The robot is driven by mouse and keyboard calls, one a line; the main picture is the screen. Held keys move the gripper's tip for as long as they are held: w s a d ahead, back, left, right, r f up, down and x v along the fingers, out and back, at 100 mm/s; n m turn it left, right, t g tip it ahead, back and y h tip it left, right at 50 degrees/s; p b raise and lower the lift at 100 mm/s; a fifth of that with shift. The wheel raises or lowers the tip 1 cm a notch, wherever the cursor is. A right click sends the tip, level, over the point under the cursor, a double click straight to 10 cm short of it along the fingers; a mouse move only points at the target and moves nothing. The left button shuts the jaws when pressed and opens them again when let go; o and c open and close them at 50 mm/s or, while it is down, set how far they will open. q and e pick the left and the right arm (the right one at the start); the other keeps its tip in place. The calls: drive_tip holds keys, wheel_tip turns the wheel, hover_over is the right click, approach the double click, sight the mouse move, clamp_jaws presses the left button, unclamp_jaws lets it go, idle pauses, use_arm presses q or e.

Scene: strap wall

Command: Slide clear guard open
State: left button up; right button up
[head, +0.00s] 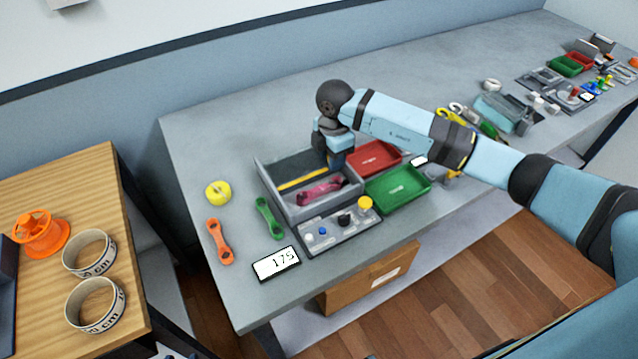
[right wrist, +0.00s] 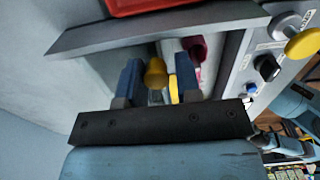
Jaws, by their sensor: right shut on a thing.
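My right gripper (head: 330,160) reaches down into the grey open-topped fixture (head: 268,178) on the bench. In the right wrist view its two blue fingers (right wrist: 158,82) are shut on a yellow knob (right wrist: 155,72). A pale, see-through strip beside the knob looks like the clear guard (right wrist: 172,50), but its outline is hard to make out. A yellow bar (head: 303,180) crosses the fixture, and a pink strap piece (head: 322,190) lies in its front part. The gripper hides the fixture's right rear in the head view. My left gripper is not in view.
A control panel (head: 340,232) with knobs is at the fixture's front. A red tray (head: 374,157) and green tray (head: 398,187) stand close on the right.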

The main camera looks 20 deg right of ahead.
drive_tip(key=shift+w+a+b, duration=0.15)
drive_tip(key=shift+w+b, duration=0.2)
drive_tip(key=shift+w, duration=0.7)
drive_tip(key=shift+w+r, duration=0.1)
drive_tip(key=o, duration=0.5)
drive_tip(key=shift+o, duration=0.3)
drive_tip(key=shift+w, duration=0.1)
drive_tip(key=shift+r+p, duration=2.3)
drive_tip(key=shift+r, duration=0.65)
